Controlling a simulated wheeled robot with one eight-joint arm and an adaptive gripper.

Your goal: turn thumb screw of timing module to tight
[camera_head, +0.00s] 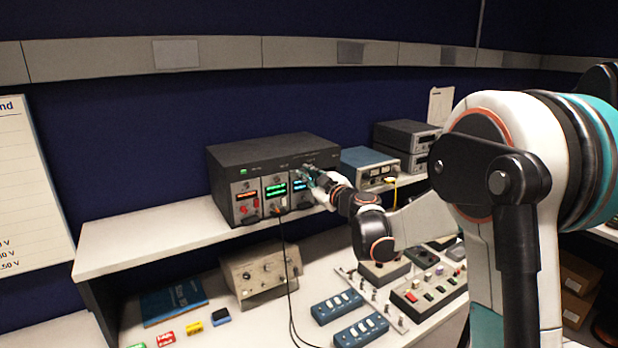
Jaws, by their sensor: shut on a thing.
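The rack instrument (270,150) is a dark box on the raised shelf with several front modules. One module has an orange display (247,196), one a green display (276,189), and one a blue display (299,184). Which one is the timing module I cannot read. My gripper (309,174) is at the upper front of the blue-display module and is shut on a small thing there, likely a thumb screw. The fingers hide the screw, so its turn position cannot be seen.
A blue instrument (366,168) with a yellow cable stands right of the rack, with dark stacked units (405,140) beyond. Below on the bench are a beige box (258,274), blue switch boxes (337,307) and a button panel (428,291). A black cable hangs from the rack.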

